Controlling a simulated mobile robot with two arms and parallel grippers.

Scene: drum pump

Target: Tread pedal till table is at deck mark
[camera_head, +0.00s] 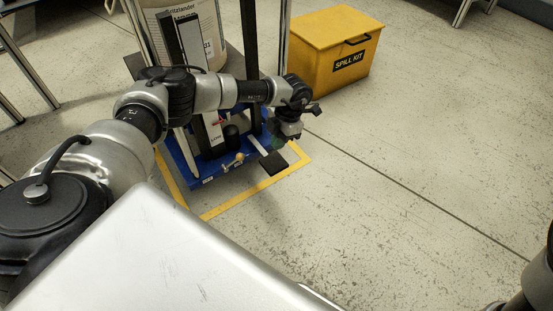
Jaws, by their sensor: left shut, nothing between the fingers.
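The lift stands on a blue base (205,172). A black pedal pad (272,164) sticks out at the end of a light bar, low at its front right. My left gripper (285,139) is shut and empty, above and a little right of the pedal, seemingly apart from it. The lift's dark table (233,58) is partly hidden by the mast and my left arm; a pale labelled drum (206,36) stands on it. A white strip with a red pointer (217,122) shows on the lift; its markings are too small to read. My right gripper is out of view.
A yellow spill kit box (318,55) stands behind right of the lift. Yellow floor tape (250,191) frames the lift. A small brass-coloured knob (239,157) is on the blue base's front. The floor to the right is clear.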

